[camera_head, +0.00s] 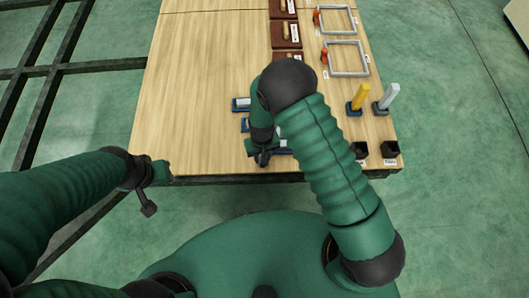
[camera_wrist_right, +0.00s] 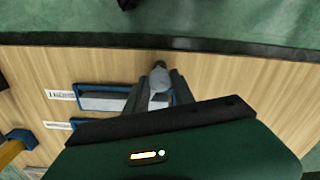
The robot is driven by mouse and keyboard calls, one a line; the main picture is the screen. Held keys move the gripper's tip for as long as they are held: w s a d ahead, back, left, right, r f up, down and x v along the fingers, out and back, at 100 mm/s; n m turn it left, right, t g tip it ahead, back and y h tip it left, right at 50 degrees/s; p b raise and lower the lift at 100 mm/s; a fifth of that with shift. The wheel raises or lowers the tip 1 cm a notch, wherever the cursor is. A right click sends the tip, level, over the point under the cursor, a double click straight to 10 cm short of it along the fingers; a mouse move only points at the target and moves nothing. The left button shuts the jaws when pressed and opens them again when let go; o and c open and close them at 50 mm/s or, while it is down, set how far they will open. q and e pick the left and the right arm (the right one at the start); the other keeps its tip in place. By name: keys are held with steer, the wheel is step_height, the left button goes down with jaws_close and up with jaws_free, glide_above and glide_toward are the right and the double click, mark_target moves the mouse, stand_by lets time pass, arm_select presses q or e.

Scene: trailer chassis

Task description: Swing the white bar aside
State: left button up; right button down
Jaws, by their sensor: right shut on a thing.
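The white bar (camera_wrist_right: 103,103) lies flat in a blue frame (camera_wrist_right: 84,88) near the table's front edge, seen in the right wrist view. A round grey knob (camera_wrist_right: 158,78) stands at its right end. My right gripper (camera_wrist_right: 157,88) is shut on this knob, with one finger on each side. In the head view my right gripper (camera_head: 263,156) is low over the table's front edge, and my forearm hides much of the bar. My left gripper (camera_head: 150,188) is empty, off the table's front left corner; its jaw opening is unclear.
Other blue-framed pieces (camera_head: 241,104) lie just behind. A yellow post (camera_head: 360,97) and a pale grey post (camera_head: 388,97) stand at right, near black boxes (camera_head: 390,149). Grey frames (camera_head: 346,58) lie at the back right. The table's left half (camera_head: 195,90) is bare.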

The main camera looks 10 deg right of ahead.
steer(key=m+p, duration=0.2)
steer(key=m, duration=0.1)
steer(key=m+p, duration=0.1)
steer(key=m, duration=0.2)
steer(key=shift+w+r+p, duration=0.1)
steer(key=shift+r+p, duration=0.1)
steer(key=shift+p, duration=0.15)
steer(key=m+p, duration=0.1)
steer(key=m, duration=0.2)
steer(key=shift+m, duration=0.4)
steer(key=shift+f+m+p, duration=0.1)
steer(key=shift+m+p, duration=0.55)
steer(key=shift+m, duration=0.45)
steer(key=c, duration=1.1)
jaws_free()
steer(key=shift+o, duration=0.2)
steer(key=shift+f, duration=0.1)
step_height(320, 180, up, 17)
steer(key=p, duration=0.4)
